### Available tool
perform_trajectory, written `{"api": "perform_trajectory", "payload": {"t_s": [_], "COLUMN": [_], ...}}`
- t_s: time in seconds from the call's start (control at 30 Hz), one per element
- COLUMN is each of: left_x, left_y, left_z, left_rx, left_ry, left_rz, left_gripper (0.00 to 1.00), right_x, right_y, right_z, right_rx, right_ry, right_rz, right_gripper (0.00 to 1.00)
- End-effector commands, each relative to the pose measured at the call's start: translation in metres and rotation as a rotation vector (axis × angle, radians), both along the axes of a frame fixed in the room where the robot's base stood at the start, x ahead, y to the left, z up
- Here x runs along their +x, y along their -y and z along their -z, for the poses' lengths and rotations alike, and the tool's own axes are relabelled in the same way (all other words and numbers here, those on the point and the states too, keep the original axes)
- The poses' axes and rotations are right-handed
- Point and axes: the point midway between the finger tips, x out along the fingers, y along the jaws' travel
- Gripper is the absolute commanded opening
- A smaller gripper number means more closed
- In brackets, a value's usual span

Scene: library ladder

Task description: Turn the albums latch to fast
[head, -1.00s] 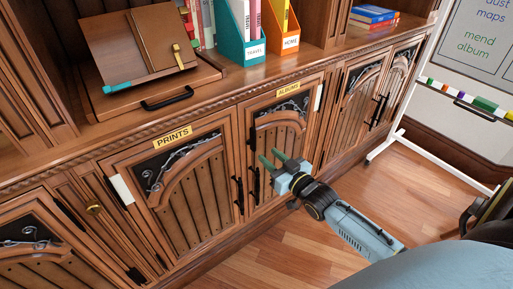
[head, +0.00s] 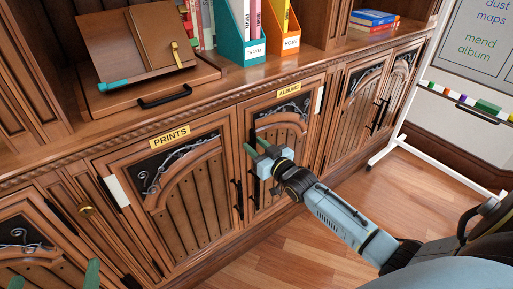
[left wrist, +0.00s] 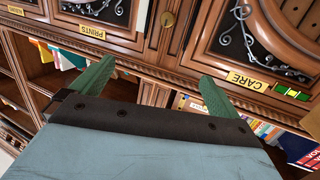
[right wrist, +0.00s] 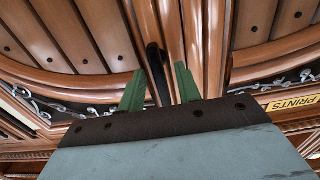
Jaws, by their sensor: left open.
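The albums door (head: 283,134) stands closed under its yellow ALBUMS label (head: 288,90), right of the prints door. A dark upright fitting (head: 252,183) is on its left edge; I cannot tell which part is the latch or how it is set. My right gripper (head: 258,152) is in front of this edge, open, its green fingertips close to the door. In the right wrist view a black bar (right wrist: 157,70) shows between and beyond the fingertips, with no clear contact. My left gripper (head: 53,277) is open and empty at the lower left; it also shows in the left wrist view (left wrist: 152,80).
The prints door (head: 185,190) has its own dark handle beside the albums fitting. The shelf above holds a book stand (head: 135,45) and magazine files (head: 247,40). A white-framed board stand (head: 395,135) is at the right. The wooden floor (head: 270,250) in front is clear.

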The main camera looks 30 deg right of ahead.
Motion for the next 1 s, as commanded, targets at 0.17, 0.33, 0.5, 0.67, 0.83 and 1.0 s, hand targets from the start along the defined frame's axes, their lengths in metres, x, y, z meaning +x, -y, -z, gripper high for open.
{"api": "perform_trajectory", "payload": {"t_s": [0.17,0.33,0.5,0.67,0.83,1.0], "left_x": [0.0,0.0,0.0,0.0,-0.003,-0.012], "left_y": [0.0,0.0,0.0,0.0,-0.003,-0.01], "left_z": [0.0,0.0,0.0,0.0,0.01,0.034], "left_rx": [0.0,0.0,0.0,0.001,0.018,0.062], "left_ry": [0.001,0.0,-0.001,-0.003,-0.068,-0.222], "left_rz": [0.0,0.0,0.0,-0.001,-0.004,-0.017], "left_gripper": [1.0,1.0,1.0,1.0,1.0,1.0], "right_x": [0.0,0.0,0.0,0.0,0.0,0.0], "right_y": [0.0,0.0,0.0,0.0,0.0,-0.001], "right_z": [0.0,0.0,0.0,0.0,0.0,-0.001], "right_rx": [0.0,0.0,0.0,-0.003,-0.032,-0.11], "right_ry": [0.0,0.0,0.0,-0.001,0.001,0.007], "right_rz": [0.0,0.0,0.0,0.0,0.001,0.001], "right_gripper": [0.34,0.15,0.0,0.0,0.0,0.0]}}
